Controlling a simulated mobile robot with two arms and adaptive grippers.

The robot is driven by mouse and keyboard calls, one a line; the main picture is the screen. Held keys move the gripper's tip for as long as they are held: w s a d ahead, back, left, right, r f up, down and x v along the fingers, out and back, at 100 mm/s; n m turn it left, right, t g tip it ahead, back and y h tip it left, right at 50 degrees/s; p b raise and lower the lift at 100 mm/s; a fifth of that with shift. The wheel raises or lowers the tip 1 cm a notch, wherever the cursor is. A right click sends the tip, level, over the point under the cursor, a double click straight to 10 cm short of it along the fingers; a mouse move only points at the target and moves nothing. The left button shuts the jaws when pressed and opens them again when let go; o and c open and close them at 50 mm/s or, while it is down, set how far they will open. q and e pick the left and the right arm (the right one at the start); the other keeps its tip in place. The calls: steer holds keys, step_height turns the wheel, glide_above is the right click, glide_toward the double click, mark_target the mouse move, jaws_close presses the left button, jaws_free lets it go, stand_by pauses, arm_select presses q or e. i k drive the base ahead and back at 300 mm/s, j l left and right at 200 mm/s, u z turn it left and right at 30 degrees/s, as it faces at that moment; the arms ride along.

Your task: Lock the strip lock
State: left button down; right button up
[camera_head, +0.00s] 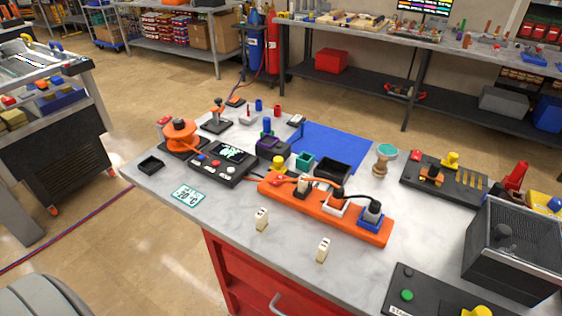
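An orange power strip (358,225) lies diagonally on the grey worktop. Another plug with pale and dark parts (303,187) stands left of these. A small red part (277,181) is at the strip's left end. I cannot tell which part is the strip lock or what position it is in. Neither of my grippers is in view.
A black control box (224,165) is behind left. A dark mesh box (515,250) and a button panel (408,290) are right. Marble-like worktop lies bare between them.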

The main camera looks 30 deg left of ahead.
mark_target(279, 160)
steer(key=j+z, duration=0.2)
steer(key=j, duration=0.3)
steer(key=k+j+z, duration=0.2)
steer(key=j, duration=0.3)
steer(key=j+z, duration=0.2)
steer(key=j, duration=0.3)
steer(key=k, duration=0.05)
